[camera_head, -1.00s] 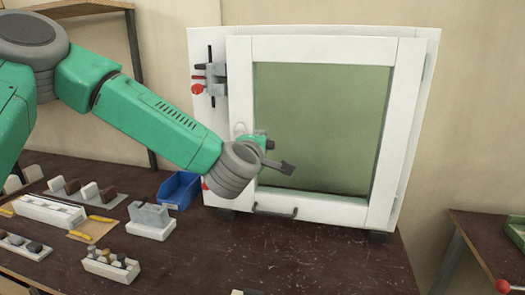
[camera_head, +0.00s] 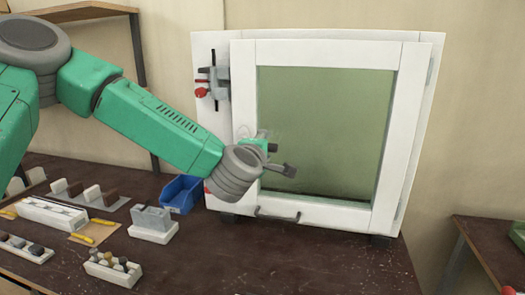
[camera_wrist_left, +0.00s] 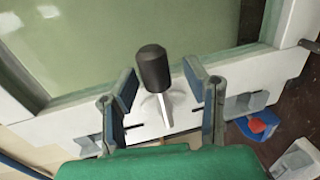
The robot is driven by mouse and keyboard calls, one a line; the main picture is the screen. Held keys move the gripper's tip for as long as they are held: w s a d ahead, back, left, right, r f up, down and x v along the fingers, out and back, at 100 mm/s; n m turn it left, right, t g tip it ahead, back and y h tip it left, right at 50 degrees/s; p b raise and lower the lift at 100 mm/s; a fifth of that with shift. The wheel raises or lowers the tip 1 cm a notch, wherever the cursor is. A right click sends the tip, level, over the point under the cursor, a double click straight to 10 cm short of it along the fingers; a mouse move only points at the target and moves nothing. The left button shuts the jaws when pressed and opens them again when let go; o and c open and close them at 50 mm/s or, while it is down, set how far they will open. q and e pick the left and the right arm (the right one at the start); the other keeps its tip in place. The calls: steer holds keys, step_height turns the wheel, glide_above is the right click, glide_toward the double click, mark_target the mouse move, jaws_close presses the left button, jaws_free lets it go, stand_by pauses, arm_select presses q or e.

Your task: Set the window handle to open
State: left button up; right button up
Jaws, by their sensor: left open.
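The white-framed window (camera_head: 244,110) stands upright on the bench, with a greenish pane. In the left wrist view the window handle (camera_wrist_left: 154,68) has a black knob on a pale metal lever, mounted on the white frame. My left gripper (camera_head: 279,160) is in front of the frame's left side, low down. The left wrist view shows its two fingers (camera_wrist_left: 158,78) open, one on each side of the handle, with gaps visible between. I cannot tell whether they touch it. In the head view my arm hides most of the handle. My right gripper is not in view.
A clamp with a red knob (camera_head: 201,92) sits on the panel at the window's upper left. A blue bin (camera_head: 181,193) and several small fixtures stand on the bench to the left. A bar pull (camera_head: 278,215) is at the window's bottom. The bench front right is clear.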

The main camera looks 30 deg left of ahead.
arm_select(q)
steer(key=v, duration=1.1)
steer(key=shift+s, duration=0.4)
